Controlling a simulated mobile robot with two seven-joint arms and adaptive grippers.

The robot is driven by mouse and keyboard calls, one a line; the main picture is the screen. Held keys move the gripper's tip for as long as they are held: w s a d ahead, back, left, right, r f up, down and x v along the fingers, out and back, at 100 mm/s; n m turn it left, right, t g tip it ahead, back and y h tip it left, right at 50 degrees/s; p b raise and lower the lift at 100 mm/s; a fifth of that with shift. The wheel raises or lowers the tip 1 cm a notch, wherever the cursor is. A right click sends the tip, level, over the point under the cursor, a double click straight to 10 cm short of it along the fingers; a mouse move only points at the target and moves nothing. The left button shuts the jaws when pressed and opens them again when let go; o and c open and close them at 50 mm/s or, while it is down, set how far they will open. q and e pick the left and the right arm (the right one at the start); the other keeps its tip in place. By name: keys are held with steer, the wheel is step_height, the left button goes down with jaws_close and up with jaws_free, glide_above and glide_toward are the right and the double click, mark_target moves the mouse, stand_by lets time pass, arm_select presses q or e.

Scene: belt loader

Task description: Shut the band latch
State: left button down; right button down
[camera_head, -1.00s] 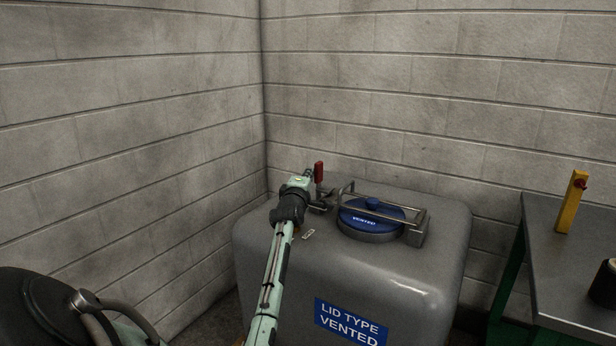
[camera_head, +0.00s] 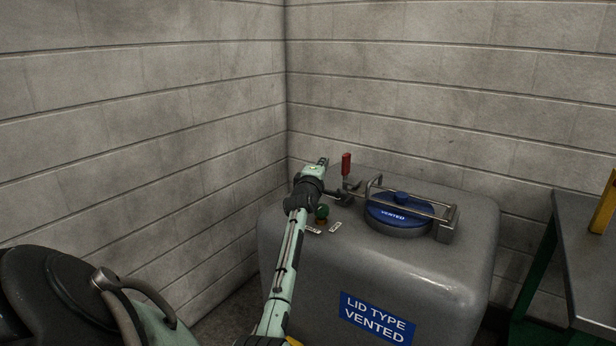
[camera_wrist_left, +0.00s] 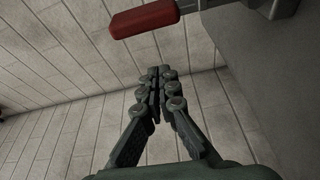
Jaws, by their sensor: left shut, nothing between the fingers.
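The band latch has an upright red handle (camera_head: 346,165) at the left of the lid on the grey tank. In the left wrist view the red handle (camera_wrist_left: 143,18) crosses the top, beyond the fingertips. A metal bar frame (camera_head: 412,203) spans the blue lid (camera_head: 399,211), marked VENTED. My left gripper (camera_head: 323,163) is just left of the red handle and appears apart from it. In the left wrist view its fingers (camera_wrist_left: 157,75) are together with nothing between them. My right gripper is not in view.
The grey tank (camera_head: 440,275) stands near the wall corner. A grey table (camera_head: 590,255) with a yellow object (camera_head: 606,207) is at the right.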

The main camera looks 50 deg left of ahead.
arm_select(q)
steer(key=v, duration=1)
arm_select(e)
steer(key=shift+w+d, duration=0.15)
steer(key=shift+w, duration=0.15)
arm_select(q)
steer(key=shift+w, duration=0.15)
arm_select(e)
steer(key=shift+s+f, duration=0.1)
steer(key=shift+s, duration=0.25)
